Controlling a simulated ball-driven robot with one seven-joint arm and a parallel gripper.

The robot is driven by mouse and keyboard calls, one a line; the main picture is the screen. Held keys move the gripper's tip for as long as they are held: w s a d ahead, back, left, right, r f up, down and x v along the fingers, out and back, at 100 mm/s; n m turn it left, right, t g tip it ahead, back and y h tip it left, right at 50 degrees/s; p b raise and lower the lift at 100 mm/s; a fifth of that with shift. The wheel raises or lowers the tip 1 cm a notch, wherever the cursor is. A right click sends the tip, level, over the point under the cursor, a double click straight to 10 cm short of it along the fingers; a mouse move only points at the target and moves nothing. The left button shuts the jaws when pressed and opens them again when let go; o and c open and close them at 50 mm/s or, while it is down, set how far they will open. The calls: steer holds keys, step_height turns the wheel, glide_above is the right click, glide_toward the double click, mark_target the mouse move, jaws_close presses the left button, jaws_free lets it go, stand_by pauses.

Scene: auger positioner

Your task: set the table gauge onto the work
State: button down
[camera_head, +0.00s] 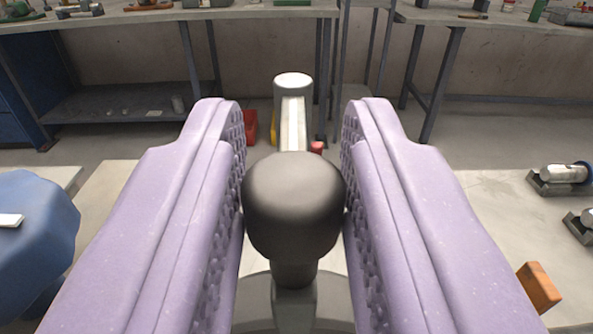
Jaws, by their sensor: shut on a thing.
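My gripper (294,135) has two lilac, ridged fingers closed on a black rounded knob (293,205), which touches both inner pads. The knob stands on a short dark stem above a grey round base (293,308), partly cut off at the bottom edge. Beyond the knob, a pale bar (293,123) runs away from me to a silver cylinder with a white top (293,86). I cannot tell for sure which of these parts is the table gauge, or whether the knob, base and bar are one piece. The knob hides the near end of the bar.
A pale work surface (480,215) lies below. At right are metal cylinders in cradles (562,176) and an orange-brown block (538,287). Benches (150,20) with tools stand at the back, beyond open floor.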

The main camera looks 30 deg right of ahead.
steer(key=shift+w+d+r, duration=0.1)
steer(key=shift+w+r, duration=0.1)
steer(key=shift+r, duration=0.05)
steer(key=c, duration=1.1)
jaws_free()
steer(key=shift+o, duration=0.8)
steer(key=shift+w+f, duration=0.25)
steer(key=shift+w, duration=0.05)
steer(key=p+v, duration=0.1)
steer(key=v, duration=0.7)
